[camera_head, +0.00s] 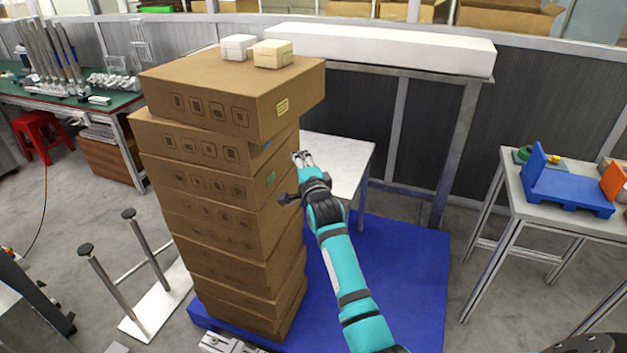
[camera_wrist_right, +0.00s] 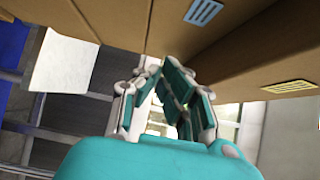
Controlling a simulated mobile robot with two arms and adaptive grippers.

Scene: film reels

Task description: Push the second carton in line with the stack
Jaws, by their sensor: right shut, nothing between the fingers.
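A tall stack of brown cartons stands left of centre in the head view. The top carton (camera_head: 215,112) overhangs to the right; its yellow label also shows on the top carton (camera_wrist_right: 257,75) in the right wrist view. The second carton (camera_head: 190,150) sits just below, shifted left of the top one, with a blue label on its right side; it also shows in the right wrist view (camera_wrist_right: 225,30). My right gripper (camera_head: 302,158) is shut and empty beside the stack's right side, near second-carton height. I cannot tell whether it touches. My left gripper is out of view.
Two small pale boxes (camera_head: 238,47) and (camera_head: 272,54) rest on the top carton. The stack stands on a blue pallet (camera_head: 415,270). A white table (camera_head: 345,155) is behind my right gripper. Another table (camera_head: 530,205) with a blue tray stands at right.

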